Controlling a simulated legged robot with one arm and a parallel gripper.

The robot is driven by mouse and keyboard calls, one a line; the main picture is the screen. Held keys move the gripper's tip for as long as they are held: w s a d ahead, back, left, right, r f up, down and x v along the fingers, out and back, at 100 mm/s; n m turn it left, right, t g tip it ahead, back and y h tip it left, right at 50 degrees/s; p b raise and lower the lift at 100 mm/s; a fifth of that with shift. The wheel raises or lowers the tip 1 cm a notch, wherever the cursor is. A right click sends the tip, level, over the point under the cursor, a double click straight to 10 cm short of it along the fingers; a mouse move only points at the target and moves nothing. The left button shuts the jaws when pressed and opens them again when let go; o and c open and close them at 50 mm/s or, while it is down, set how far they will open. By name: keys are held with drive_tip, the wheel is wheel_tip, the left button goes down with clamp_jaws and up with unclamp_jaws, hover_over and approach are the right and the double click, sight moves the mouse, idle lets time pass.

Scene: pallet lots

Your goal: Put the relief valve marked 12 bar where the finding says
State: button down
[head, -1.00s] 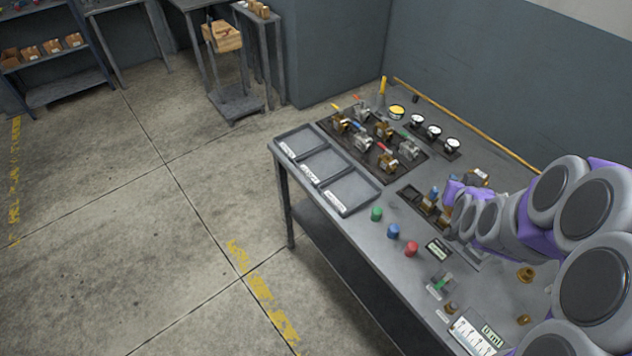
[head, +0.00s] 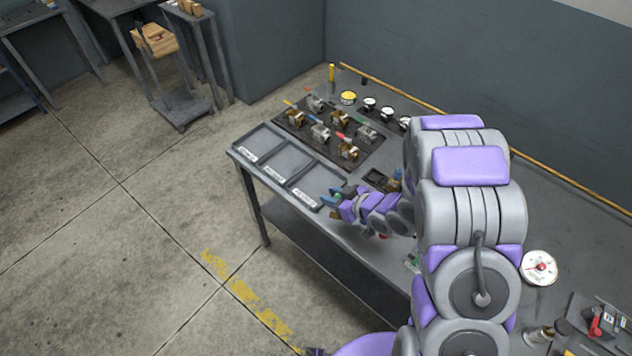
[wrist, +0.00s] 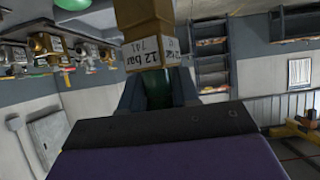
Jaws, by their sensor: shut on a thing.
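In the wrist view my gripper (wrist: 157,95) is shut on a brass-coloured relief valve (wrist: 145,30). A white label on the valve reads "12 bar" and "741", and a green part of it shows between the fingers. In the head view my gripper (head: 337,195) is beside the right end of three grey trays. The left tray (head: 259,143), middle tray (head: 286,161) and right tray (head: 318,184) each carry a white front label, too small to read. The valve is hard to make out in the head view. No readable finding shows.
A dark board (head: 331,134) with several brass and grey valves lies behind the trays. A yellow rail (head: 400,98) runs along the wall. My arm hides much of the bench.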

drive_tip(key=w+a+f, duration=0.1)
drive_tip(key=w+a, duration=0.1)
drive_tip(key=w, duration=0.2)
drive_tip(key=w+a+f+b, duration=0.1)
drive_tip(key=w+a+f, duration=0.1)
drive_tip(key=w, duration=0.3)
drive_tip(key=w+a+f, duration=0.2)
drive_tip(key=w, duration=0.3)
drive_tip(key=shift+a+b, duration=0.25)
drive_tip(key=shift+b, duration=0.15)
drive_tip(key=shift+a, duration=0.15)
drive_tip(key=c, duration=1)
unclamp_jaws()
drive_tip(key=shift+a+f, duration=0.15)
drive_tip(key=shift+a, duration=0.2)
drive_tip(key=shift+o, duration=0.9)
drive_tip(key=shift+d, duration=0.1)
drive_tip(key=shift+s+d+r, duration=0.1)
drive_tip(key=shift+d+r, duration=0.15)
drive_tip(key=shift+d, duration=0.2)
drive_tip(key=p+v, duration=0.1)
drive_tip(key=v, duration=1)
drive_tip(key=shift+s+d, duration=0.2)
drive_tip(key=shift+s, duration=0.05)
